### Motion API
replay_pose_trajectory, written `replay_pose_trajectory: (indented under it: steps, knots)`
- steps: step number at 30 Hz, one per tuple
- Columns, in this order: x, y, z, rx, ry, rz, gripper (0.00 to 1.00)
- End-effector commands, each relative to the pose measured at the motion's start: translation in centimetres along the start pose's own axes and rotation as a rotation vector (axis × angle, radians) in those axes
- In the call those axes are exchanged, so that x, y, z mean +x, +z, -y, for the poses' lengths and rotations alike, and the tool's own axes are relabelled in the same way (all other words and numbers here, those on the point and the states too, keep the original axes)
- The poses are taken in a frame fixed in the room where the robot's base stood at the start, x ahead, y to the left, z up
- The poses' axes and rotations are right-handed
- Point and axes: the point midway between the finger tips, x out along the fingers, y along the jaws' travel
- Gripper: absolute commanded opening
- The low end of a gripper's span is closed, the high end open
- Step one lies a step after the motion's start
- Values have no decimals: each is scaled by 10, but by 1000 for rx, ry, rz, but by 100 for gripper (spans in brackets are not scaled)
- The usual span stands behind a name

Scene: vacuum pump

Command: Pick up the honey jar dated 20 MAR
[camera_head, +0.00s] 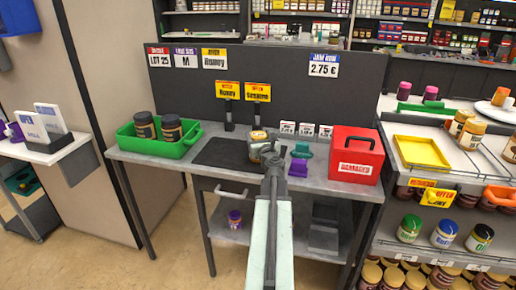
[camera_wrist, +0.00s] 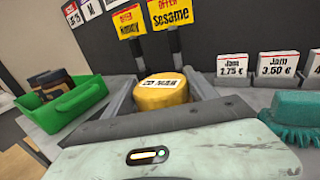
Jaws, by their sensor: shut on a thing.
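A jar with a yellow lid (camera_wrist: 162,94) is between the jaws of my gripper (camera_wrist: 165,85) in the wrist view. Its lid carries a white label that seems to read 20 MAR, small and tilted. In the head view my gripper (camera_head: 268,150) is shut on the jar (camera_head: 259,137) over the dark mat (camera_head: 222,153) on the grey table. The jar's lower body is mostly hidden by the jaws, and I cannot tell whether it touches the mat.
A green tray (camera_head: 160,148) with two dark jars stands at the left. A red box (camera_head: 356,154) stands at the right. A teal brush (camera_head: 302,150), a purple item (camera_head: 298,168) and price cards are close on the right. Sign posts (camera_head: 229,115) stand behind.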

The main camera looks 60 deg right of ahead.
Motion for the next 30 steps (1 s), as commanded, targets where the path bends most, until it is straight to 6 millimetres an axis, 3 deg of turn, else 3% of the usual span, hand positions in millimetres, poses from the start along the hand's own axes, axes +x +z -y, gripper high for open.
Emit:
replay_pose_trajectory:
  steps: [11,24,30]
  knots:
    - [0,9,-1,1,1,0,0]
    - [0,91,-1,1,1,0,0]
    - [0,103,-1,1,1,0,0]
